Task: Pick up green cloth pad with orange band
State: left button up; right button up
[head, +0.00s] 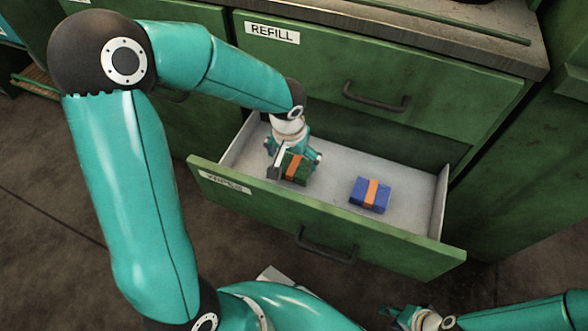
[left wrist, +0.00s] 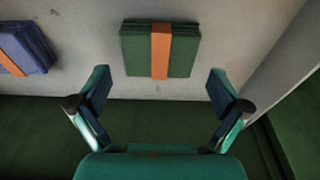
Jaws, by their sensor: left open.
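The green cloth pad with orange band (head: 297,167) lies in the open drawer, toward its left end. In the left wrist view the green pad (left wrist: 180,50) is ahead of my left gripper (left wrist: 156,88), roughly centred between its spread fingers, and the fingers do not touch it. In the head view my left gripper (head: 293,158) is inside the drawer at the green pad and partly covers it. It is open and empty. My right gripper (head: 410,316) is at the bottom right of the head view, away from the drawer; its fingers are too small and cut off to judge.
A blue cloth pad with orange band (head: 370,195) lies to the right in the same drawer, and shows at the upper left of the left wrist view (left wrist: 38,45). The drawer's green front (head: 320,225) and side walls enclose the pads. A closed drawer labelled REFILL (head: 330,60) is above.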

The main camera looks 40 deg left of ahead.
aim_at(294, 165)
pick_arm(q)
jog(key=f, duration=0.1)
jog(key=f+b, duration=0.1)
jog(key=f, duration=0.2)
jog(key=shift+w+a+f, duration=0.1)
jog(key=shift+w+f, duration=0.15)
jog(key=shift+w, duration=0.05)
jog(key=c, duration=0.8)
notch_tip(294, 165, up, 20)
jog(key=p, duration=0.7)
jog(key=shift+r, duration=0.1)
